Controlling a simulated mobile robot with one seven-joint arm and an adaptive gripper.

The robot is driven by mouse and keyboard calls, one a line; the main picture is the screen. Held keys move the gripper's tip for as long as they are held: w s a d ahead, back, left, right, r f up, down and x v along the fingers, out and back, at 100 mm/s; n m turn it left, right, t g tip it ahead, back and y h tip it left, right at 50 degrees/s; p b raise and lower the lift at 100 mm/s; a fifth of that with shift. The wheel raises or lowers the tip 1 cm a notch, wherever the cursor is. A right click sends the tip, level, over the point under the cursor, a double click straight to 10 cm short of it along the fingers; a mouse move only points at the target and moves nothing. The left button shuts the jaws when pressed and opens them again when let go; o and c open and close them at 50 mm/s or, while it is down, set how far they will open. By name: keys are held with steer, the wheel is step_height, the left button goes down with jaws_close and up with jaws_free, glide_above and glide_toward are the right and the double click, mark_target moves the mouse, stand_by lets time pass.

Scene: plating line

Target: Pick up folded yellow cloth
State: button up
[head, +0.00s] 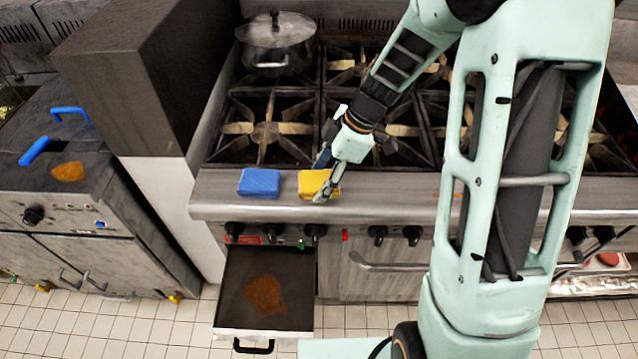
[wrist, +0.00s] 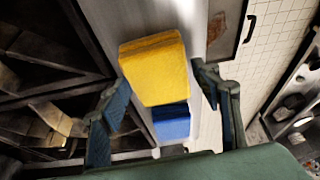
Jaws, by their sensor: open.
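The folded yellow cloth (head: 311,184) lies on the steel front ledge of the stove, just right of a folded blue cloth (head: 259,182). My gripper (head: 325,178) is at the yellow cloth, over its right part in the head view, and hides some of it. In the wrist view my gripper (wrist: 165,118) is open, with one finger on each side. The yellow cloth (wrist: 155,68) shows between and beyond the fingertips, apart from both. The blue cloth (wrist: 171,122) also shows between the fingers, below the yellow one in the picture.
Burner grates (head: 265,130) lie behind the ledge (head: 400,190), with a lidded pot (head: 277,45) at the back left. A drawer (head: 235,300) with a brown stain is pulled out below the cloths. Knobs (head: 377,234) line the stove front. A dark tall block (head: 140,80) stands left.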

steer(key=shift+f+b, duration=0.2)
steer(key=shift+b, duration=0.25)
stand_by(0.5)
steer(key=c, duration=0.9)
steer(key=shift+r+p, duration=0.2)
steer(key=shift+p, duration=0.15)
steer(key=shift+c, duration=0.2)
